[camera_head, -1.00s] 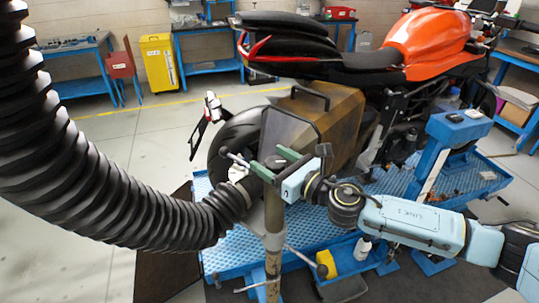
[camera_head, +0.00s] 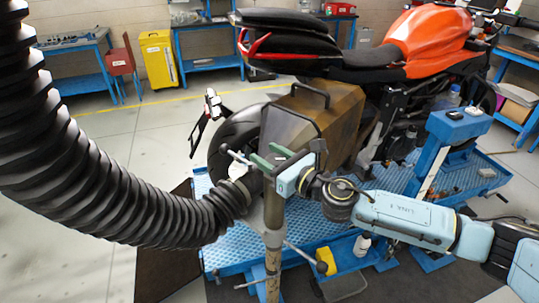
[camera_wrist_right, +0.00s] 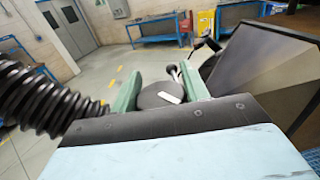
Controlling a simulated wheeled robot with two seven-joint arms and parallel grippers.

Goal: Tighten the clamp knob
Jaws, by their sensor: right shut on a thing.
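The clamp knob (camera_wrist_right: 155,96) is a dark round disc with a pale mark, seen in the wrist view between two green fingers. My right gripper (camera_head: 271,159) is shut on it, at the top of the stand post (camera_head: 273,215). The fingers also show in the right wrist view (camera_wrist_right: 160,92), one on each side of the knob. In the head view the fingers mostly hide the knob. A thin bar with rounded ends (camera_head: 238,157) sticks out to the left of the fingers. My left gripper is not in view.
A thick black corrugated hose (camera_head: 95,170) hangs from the upper left and ends beside the post. An orange and black motorcycle (camera_head: 420,45) stands behind on a blue lift (camera_head: 225,245). A brown metal box (camera_head: 335,115) is close behind my right gripper.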

